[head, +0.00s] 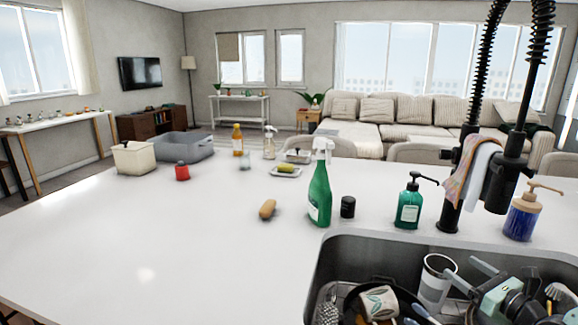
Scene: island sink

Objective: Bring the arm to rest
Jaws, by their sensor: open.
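My gripper (463,269) is at the lower right of the head view, over the sink (333,262). Its two pale fingers point left and stand apart, so it is open. The finger tips are close to the rim of a white mug (434,292) with a dark inside; I cannot tell whether they touch it. I see nothing held between the fingers. Most of my arm is hidden or outside the picture.
The sink also holds a patterned cup (379,303) and several utensils. A black coiled faucet (450,190) rises behind my gripper. A green pump bottle (410,205), blue pump bottle (521,216) and green spray bottle (319,193) stand nearby.

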